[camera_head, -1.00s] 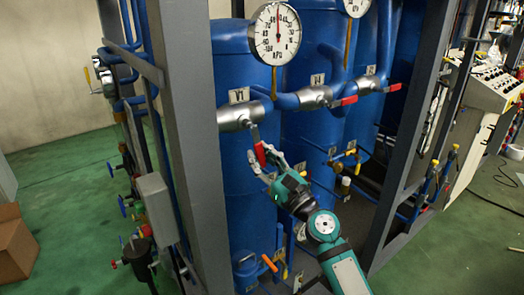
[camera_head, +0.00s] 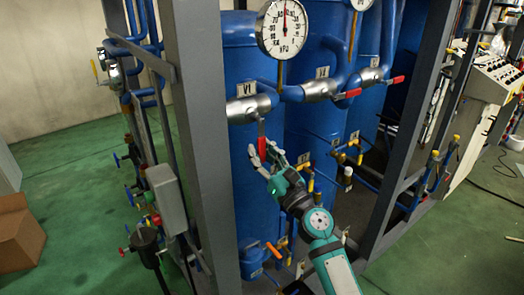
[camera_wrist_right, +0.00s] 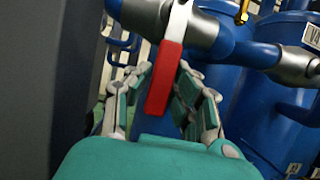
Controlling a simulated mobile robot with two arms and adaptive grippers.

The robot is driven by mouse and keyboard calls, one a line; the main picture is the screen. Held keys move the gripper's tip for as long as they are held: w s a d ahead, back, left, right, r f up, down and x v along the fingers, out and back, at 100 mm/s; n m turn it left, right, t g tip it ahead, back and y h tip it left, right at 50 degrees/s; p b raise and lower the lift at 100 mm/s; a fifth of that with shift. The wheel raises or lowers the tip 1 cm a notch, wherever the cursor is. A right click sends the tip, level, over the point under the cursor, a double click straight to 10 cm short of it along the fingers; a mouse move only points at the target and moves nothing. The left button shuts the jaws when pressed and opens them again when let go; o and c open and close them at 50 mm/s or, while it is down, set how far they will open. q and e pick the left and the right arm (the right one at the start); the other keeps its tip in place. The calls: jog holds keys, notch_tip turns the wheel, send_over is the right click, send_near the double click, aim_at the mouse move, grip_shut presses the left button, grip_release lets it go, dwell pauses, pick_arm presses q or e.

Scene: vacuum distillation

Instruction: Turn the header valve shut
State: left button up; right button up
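The V1 valve (camera_head: 249,108) sits on the blue header pipe below the round gauge. Its red lever (camera_head: 262,147) hangs straight down, across the pipe. My right gripper (camera_head: 265,156) is at the lower part of this lever, its fingers spread on either side of it. In the right wrist view the red lever (camera_wrist_right: 166,76) stands between the finger pairs of the right gripper (camera_wrist_right: 163,95), with gaps visible beside it. Any contact lower down is hard to tell. My left gripper is not in view.
The V4 valve (camera_head: 320,88) and a further valve (camera_head: 372,76) have red levers pointing right. A grey frame post (camera_head: 200,130) stands close left of V1. Blue tanks (camera_head: 238,190) stand behind. A pressure gauge (camera_head: 282,28) is above. Small yellow-handled valves (camera_head: 349,157) are at right.

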jog(key=o, duration=0.4)
jog(key=shift+s+a, duration=0.1)
jog(key=shift+o, duration=0.2)
jog(key=v, duration=1.2)
